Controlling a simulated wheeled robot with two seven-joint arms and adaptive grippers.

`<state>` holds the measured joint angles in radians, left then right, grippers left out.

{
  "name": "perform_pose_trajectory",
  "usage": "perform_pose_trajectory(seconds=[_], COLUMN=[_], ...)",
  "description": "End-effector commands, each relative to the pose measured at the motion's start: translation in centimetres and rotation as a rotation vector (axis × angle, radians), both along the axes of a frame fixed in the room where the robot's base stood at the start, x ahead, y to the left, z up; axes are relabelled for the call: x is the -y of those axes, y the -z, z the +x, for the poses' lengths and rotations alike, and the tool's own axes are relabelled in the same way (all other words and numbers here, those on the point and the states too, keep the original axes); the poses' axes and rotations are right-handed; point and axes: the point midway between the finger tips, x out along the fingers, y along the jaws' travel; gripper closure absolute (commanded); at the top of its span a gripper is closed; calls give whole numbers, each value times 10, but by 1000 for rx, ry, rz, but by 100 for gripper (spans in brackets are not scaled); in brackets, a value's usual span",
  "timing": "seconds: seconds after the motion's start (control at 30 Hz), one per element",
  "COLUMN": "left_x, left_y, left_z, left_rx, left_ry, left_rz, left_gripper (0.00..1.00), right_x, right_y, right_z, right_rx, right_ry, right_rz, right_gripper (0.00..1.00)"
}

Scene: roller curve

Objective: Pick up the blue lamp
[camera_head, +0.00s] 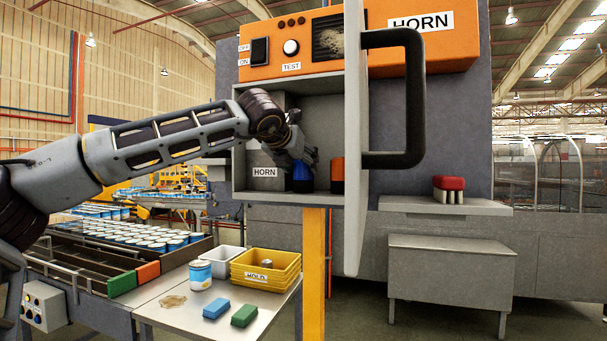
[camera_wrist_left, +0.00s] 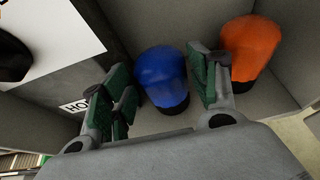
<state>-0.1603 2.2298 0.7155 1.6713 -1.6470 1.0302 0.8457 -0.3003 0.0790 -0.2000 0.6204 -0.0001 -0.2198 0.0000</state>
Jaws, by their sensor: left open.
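The blue lamp (camera_head: 302,178) stands upright on the floor of the open grey cabinet, and it also shows in the left wrist view (camera_wrist_left: 163,76). It has a dark base. My left gripper (camera_head: 309,157) reaches into the cabinet just above the lamp. In the left wrist view my left gripper (camera_wrist_left: 165,88) is open, with green-padded fingers on either side of the blue lamp. I cannot tell whether a finger touches it. My right gripper is not in view.
An orange lamp (camera_wrist_left: 252,45) stands close to the right finger, beside the blue one. The open cabinet door (camera_head: 354,210) with its black handle (camera_head: 416,100) bounds the right side. A HORN label (camera_head: 265,172) is at the left. A table (camera_head: 170,315) holds bins and blocks below.

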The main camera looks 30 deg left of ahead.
Motion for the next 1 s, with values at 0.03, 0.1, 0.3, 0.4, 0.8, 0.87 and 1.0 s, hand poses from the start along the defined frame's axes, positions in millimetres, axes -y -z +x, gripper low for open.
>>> perform_pose_trajectory(seconds=[0.03,0.1,0.3,0.4,0.8,0.87,1.0], left_x=[0,-1,-4,-5,-5,-5,-5], left_y=[1,4,10,12,13,13,13], left_z=[4,8,22,25,27,27,27], left_rx=[-3,-3,-1,-1,0,0,0], left_ry=[0,0,0,0,-1,-1,-1], left_rz=[-1,-2,0,-1,-1,-1,-1], left_gripper=[40,40,40,40,40,40,46], right_x=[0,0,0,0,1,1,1], right_y=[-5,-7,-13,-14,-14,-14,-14], right_z=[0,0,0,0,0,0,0], right_rx=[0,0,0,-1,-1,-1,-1], right_ry=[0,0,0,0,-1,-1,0], right_rz=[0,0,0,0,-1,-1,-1], right_gripper=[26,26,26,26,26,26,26])
